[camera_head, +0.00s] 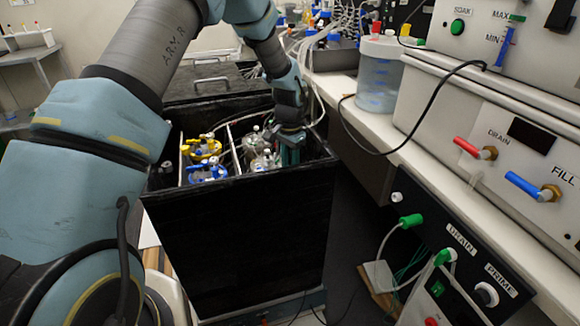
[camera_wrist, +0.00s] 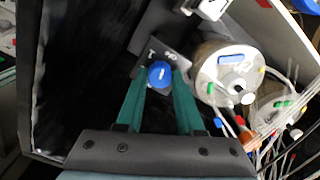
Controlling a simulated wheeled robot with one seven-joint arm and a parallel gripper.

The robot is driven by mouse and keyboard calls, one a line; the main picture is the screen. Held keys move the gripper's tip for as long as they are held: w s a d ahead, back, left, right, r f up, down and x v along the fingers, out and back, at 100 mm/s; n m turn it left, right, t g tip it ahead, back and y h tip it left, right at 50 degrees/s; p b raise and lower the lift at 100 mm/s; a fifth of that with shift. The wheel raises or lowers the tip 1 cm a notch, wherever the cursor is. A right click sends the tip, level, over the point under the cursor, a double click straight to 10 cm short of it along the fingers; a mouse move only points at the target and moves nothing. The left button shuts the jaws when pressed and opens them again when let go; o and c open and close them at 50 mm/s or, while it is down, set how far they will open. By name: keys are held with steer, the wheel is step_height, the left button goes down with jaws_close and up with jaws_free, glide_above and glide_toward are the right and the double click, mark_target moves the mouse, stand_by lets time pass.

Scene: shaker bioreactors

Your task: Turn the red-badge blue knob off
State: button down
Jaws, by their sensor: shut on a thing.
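The blue knob (camera_wrist: 160,74) sits on a dark grey plate (camera_wrist: 175,57) with pale markings, inside the black box, in the wrist view. The teal fingers of my gripper (camera_wrist: 161,80) are on either side of the knob, shut on it. No red badge is clear on it, and the markings are too small to read surely. In the head view my gripper (camera_head: 290,152) reaches down inside the right side of the black box (camera_head: 240,245). The knob is hidden there.
A pale round-lidded vessel (camera_wrist: 228,72) with tubes stands close to the right of my gripper in the wrist view. Yellow-topped (camera_head: 203,149) and blue-topped (camera_head: 208,171) vessels stand on the box's left side. A bench with control panels (camera_head: 490,130) is at the right.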

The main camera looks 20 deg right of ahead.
steer(key=shift+m, duration=1.3)
steer(key=c, duration=0.5)
jaws_free()
steer(key=shift+c, duration=0.2)
steer(key=shift+r, duration=0.1)
step_height(320, 180, up, 11)
steer(key=b, duration=0.1)
steer(key=shift+b, duration=0.4)
steer(key=shift+f, duration=0.2)
